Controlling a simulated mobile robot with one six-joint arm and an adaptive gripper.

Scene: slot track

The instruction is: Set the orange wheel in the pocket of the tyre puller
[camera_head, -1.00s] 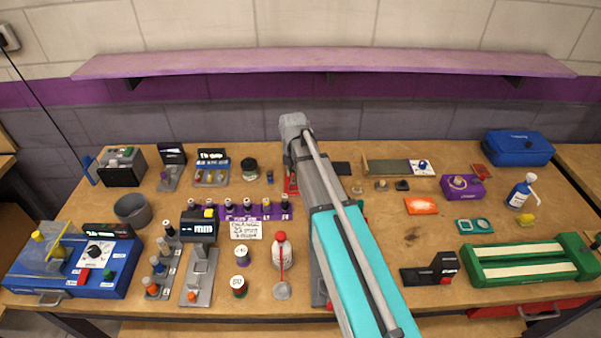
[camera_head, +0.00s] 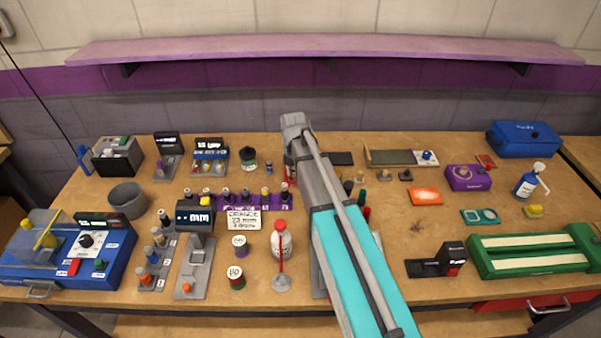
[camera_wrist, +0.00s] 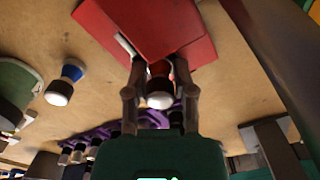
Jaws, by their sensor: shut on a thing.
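My gripper (camera_wrist: 158,80) is shut on a small wheel (camera_wrist: 160,99) with an orange-red body, a dark band and a white end, which I take as the orange wheel. A red block (camera_wrist: 145,28), which looks like the tyre puller, lies just beyond the fingertips in the wrist view. The wheel overlaps its edge there, and I cannot tell whether they touch. A pale metal edge shows by the left finger. The pocket cannot be made out. In the head view my arm hides the gripper, the held wheel and nearly all of the red block.
A purple rack (camera_head: 262,200) with several wheels stands left of my arm. A green-framed fixture (camera_head: 530,251) is at right.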

